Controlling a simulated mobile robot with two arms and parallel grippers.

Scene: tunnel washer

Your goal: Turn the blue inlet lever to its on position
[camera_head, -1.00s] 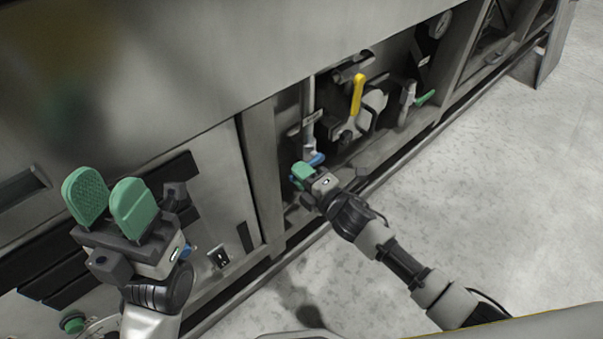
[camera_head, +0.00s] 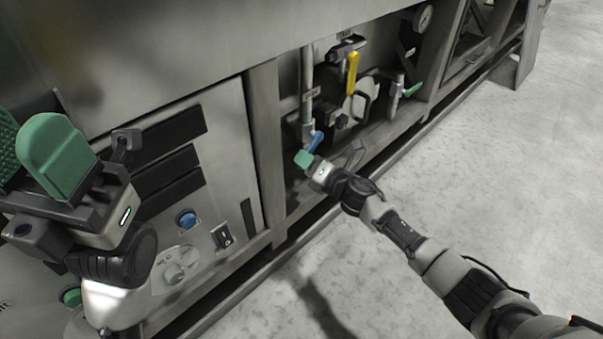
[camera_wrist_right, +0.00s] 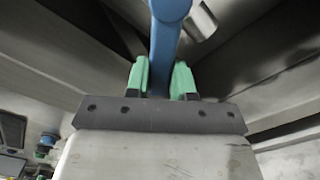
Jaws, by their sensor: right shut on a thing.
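The blue inlet lever (camera_head: 315,141) sits on a pipe inside the open recess of the machine. In the head view it points down toward my right gripper (camera_head: 304,159). In the right wrist view the blue lever (camera_wrist_right: 165,45) runs down between the two green fingers of my right gripper (camera_wrist_right: 160,80), which is shut on it. The lever's far end at the valve is partly out of that view. My left gripper (camera_head: 30,155) is at the left of the head view, its green fingers apart and empty, with one finger cut off by the frame edge.
A yellow lever (camera_head: 352,72) and a green lever (camera_head: 412,90) are in the same recess, right of the blue one. A gauge (camera_head: 423,18) is at the upper right. A panel with a dial (camera_head: 177,265) and switch (camera_head: 222,236) is at the left. The floor is clear.

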